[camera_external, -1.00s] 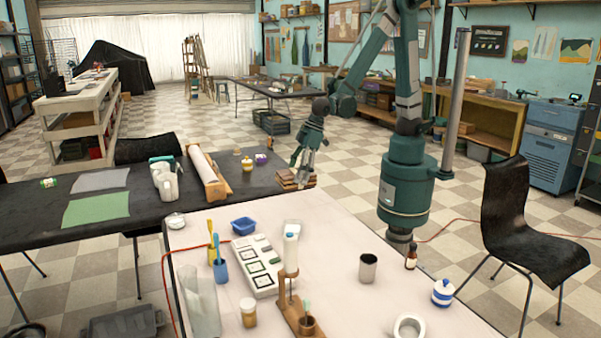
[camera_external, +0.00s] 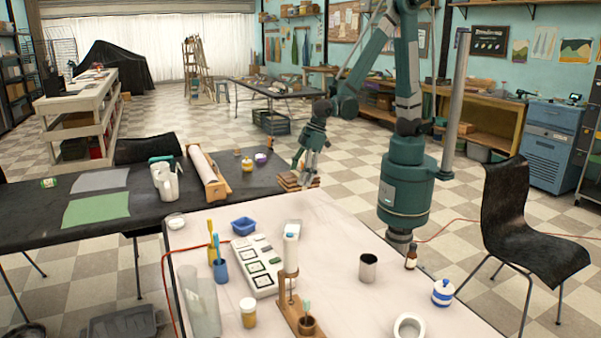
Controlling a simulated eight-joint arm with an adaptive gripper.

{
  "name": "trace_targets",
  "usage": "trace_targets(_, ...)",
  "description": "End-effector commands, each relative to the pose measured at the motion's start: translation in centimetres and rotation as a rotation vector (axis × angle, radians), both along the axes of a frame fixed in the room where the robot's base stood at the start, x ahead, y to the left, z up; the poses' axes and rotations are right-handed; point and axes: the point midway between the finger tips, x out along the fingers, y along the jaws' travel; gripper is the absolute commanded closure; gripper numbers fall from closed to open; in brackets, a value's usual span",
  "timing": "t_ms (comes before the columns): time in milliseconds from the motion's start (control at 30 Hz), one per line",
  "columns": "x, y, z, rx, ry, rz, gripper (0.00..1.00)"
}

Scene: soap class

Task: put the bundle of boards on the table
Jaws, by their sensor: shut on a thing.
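The bundle of boards (camera_external: 293,183) is a small brown stack near the right end of the black table (camera_external: 110,222). My gripper (camera_external: 303,168) points down from above and is shut on the bundle. The fingertips are small here and their exact grip is hard to see. The bundle overlaps the table's right edge in the picture; I cannot tell whether it touches the table top or hangs just beside it.
A white table (camera_external: 340,240) with cups, a bottle and jars stands in front. A black chair (camera_external: 520,215) is at right.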

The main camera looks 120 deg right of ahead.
Motion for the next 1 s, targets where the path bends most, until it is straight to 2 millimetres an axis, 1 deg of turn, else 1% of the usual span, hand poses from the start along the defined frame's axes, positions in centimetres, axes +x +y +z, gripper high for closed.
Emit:
trace_targets(300,0.1,0.0,-3.7,0.0,0.0,0.0,0.52)
trace_targets(400,0.1,0.0,-4.6,0.0,0.0,0.0,0.52)
trace_targets(533,0.1,0.0,-5.1,0.0,0.0,0.0,0.52)
trace_targets(867,0.0,0.0,-5.1,0.0,0.0,0.0,0.52)
trace_targets(1000,0.0,0.0,-5.6,0.0,0.0,0.0,0.52)
